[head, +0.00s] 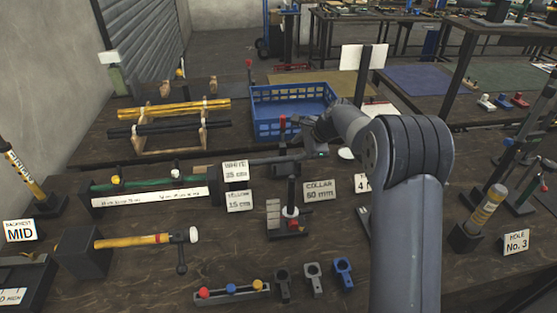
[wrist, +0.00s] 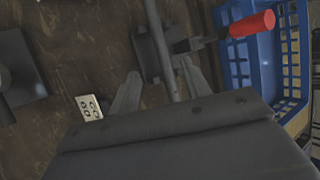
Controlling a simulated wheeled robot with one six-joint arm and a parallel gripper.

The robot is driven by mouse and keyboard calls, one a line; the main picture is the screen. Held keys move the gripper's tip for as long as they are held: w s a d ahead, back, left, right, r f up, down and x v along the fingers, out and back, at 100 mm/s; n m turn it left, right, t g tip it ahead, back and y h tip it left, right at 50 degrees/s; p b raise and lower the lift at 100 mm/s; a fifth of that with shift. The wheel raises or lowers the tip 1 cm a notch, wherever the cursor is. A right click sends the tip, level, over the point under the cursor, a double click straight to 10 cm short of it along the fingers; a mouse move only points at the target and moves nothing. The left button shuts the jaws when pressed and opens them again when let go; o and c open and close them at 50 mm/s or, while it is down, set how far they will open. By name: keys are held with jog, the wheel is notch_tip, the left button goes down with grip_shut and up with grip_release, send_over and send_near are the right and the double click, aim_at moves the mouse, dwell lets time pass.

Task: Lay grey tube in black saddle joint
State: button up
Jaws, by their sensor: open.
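The grey tube (head: 272,160) lies roughly level in the middle of the bench; its right part is hidden by my gripper. In the wrist view the tube (wrist: 172,75) runs between my open fingers and across the black saddle joint (wrist: 143,48). It appears to lie in the saddle, but I cannot tell how deep it sits. A red-handled clamp (wrist: 250,25) is beside the saddle; its red handle stands upright in the head view (head: 283,124). My gripper (head: 304,150) is open, with one finger on each side of the tube in the wrist view (wrist: 160,90).
A blue crate (head: 262,125) stands just behind my gripper. A rack (head: 203,135) with yellow and black tubes is at the back left. A green tube (head: 145,184) lies left.

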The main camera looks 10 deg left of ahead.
aim_at(285, 159)
jog(key=shift+p+x, duration=0.6)
jog(key=shift+x, duration=3.4)
jog(key=shift+c, duration=0.3)
grip_shut()
